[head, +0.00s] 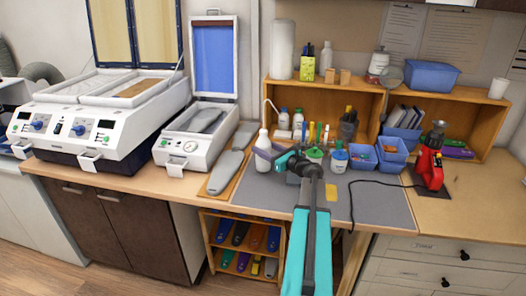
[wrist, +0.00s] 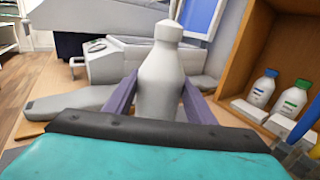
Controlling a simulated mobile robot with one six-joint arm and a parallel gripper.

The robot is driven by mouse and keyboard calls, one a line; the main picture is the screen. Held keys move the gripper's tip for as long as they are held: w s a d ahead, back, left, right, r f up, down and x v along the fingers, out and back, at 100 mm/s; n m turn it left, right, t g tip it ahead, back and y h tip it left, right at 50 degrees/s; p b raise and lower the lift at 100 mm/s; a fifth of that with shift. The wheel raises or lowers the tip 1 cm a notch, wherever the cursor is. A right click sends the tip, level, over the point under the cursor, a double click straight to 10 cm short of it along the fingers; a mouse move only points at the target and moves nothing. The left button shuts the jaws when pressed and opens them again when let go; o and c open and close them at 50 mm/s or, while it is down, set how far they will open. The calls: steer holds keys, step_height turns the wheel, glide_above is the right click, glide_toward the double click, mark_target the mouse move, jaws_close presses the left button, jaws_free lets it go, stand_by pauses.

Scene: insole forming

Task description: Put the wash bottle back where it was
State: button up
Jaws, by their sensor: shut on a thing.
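The wash bottle (head: 263,139) is white, with a thin bent spout above its cap. It is upright at the left part of the grey mat (head: 375,205) in the head view. My gripper (head: 264,153) comes from the right and is shut around the bottle's body. In the wrist view, the bottle (wrist: 163,82) stands between the two purple fingers of my gripper (wrist: 160,96). Its base is hidden there, and I cannot tell whether it touches the mat.
A wooden shelf (head: 330,88) with small bottles stands behind. A grey insole shape (head: 227,172) on a board and an open white machine (head: 190,150) are to the left. Blue bins (head: 391,150) and a red tool (head: 430,160) are to the right. The mat's front right is mostly clear.

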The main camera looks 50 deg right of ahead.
steer(key=shift+f, duration=0.65)
steer(key=shift+f, duration=0.15)
steer(key=o, duration=1.5)
steer(key=s+b, duration=0.3)
steer(key=s, duration=0.9)
steer(key=shift+r, duration=0.2)
